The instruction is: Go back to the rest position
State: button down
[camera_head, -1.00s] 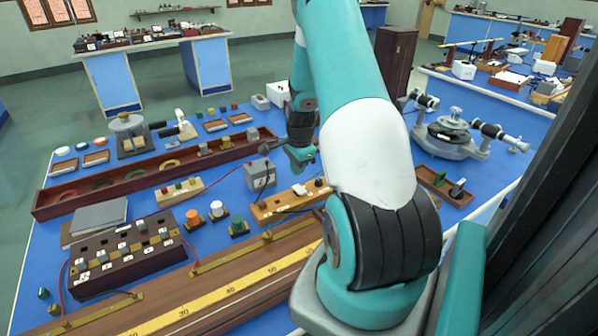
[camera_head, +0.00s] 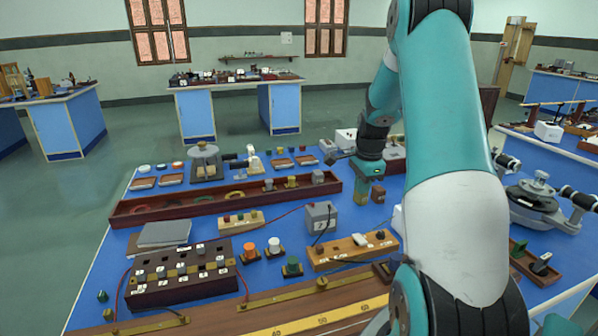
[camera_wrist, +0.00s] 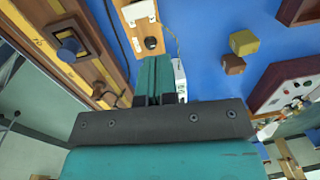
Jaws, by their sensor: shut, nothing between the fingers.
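My arm is teal, white and black and crosses the right side of the head view. My gripper (camera_head: 363,197) hangs above the blue bench (camera_head: 90,296), to the right of the grey box marked 2. In the wrist view my gripper (camera_wrist: 158,82) points over the bench, with its teal fingers together and empty. A long wooden board with a black knob (camera_wrist: 150,43) lies just beyond the fingertips in that view. No object is held.
A dark resistance box (camera_head: 180,275), a long brown trough (camera_head: 230,198), a grey box (camera_head: 320,217) and a scaled wooden board (camera_head: 320,318) crowd the bench. A spectrometer (camera_head: 535,200) stands right. Green floor (camera_head: 60,205) is open at left.

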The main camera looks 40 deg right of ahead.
jog(key=w+a+r+n+y, duration=0.1)
jog(key=a+r+n, duration=0.25)
jog(key=a, duration=0.45)
jog(key=w+a+r+n+t, duration=0.1)
jog(key=w+a+r+n, duration=0.1)
jog(key=a+n, duration=0.5)
jog(key=w+a+r+n+y, duration=0.1)
jog(key=a+r+n, duration=0.15)
jog(key=a, duration=0.75)
jog(key=s+a+r+n+g+y, duration=0.1)
jog(key=s+a+r+n, duration=0.1)
jog(key=s+a+n, duration=0.6)
jog(key=s+a+r+n+g+y, duration=0.1)
jog(key=s+a+r+n, duration=0.2)
jog(key=s+a+n, duration=0.6)
jog(key=s+a, duration=0.2)
jog(key=a, duration=0.4)
jog(key=shift+s+r+n+y, duration=0.3)
jog(key=shift+r+y, duration=0.05)
jog(key=shift+y, duration=0.05)
